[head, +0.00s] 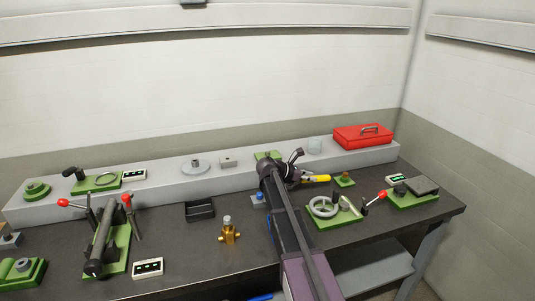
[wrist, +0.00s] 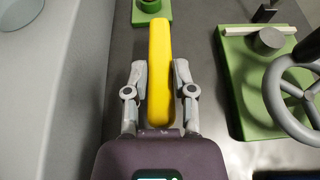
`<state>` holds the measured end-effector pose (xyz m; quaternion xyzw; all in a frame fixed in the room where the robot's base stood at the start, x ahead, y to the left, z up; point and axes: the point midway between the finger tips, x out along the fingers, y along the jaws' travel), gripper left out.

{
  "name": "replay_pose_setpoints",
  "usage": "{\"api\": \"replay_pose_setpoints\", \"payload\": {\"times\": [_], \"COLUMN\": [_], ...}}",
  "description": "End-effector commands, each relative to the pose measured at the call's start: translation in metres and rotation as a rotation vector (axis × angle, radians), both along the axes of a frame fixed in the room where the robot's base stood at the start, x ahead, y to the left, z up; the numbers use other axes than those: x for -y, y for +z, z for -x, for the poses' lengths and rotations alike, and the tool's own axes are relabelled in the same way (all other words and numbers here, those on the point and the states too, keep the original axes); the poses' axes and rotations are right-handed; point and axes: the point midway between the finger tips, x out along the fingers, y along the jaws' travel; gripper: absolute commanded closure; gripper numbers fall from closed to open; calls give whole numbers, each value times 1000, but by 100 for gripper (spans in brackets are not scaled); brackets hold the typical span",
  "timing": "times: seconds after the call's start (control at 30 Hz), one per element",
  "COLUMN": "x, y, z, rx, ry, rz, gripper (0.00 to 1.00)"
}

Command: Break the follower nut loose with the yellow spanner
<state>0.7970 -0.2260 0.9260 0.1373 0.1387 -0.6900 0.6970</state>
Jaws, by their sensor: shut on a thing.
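The yellow spanner (head: 316,179) is held by my gripper (head: 298,175) at the back right of the bench. In the wrist view the spanner (wrist: 160,50) lies between both fingers of my gripper (wrist: 159,82), which are shut on it. Its far end points at a small green base (wrist: 151,19) with a round fitting at the top edge. In the head view a small green base with a brass-coloured fitting (head: 345,175) stands just right of the spanner. I cannot tell whether the spanner touches it, or which part is the follower nut.
A green plate with a grey handwheel (head: 323,207) stands in front of the spanner, with a red-knobbed lever (head: 381,195) to its right. A raised grey ledge (head: 150,195) runs along the back, with a red toolbox (head: 362,137) on it. A brass valve (head: 229,234) stands further left.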

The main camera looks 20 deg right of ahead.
Motion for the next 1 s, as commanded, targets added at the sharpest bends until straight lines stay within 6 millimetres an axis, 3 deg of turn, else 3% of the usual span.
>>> {"api": "replay_pose_setpoints", "payload": {"times": [0.2, 0.73, 1.0], "x": [0, 1, 1], "y": [18, 21, 40], "z": [0, 0, 0], "rx": [0, 0, 0], "ry": [0, -1, -1], "rz": [1, 1, 1], "gripper": [100, 100, 100]}}
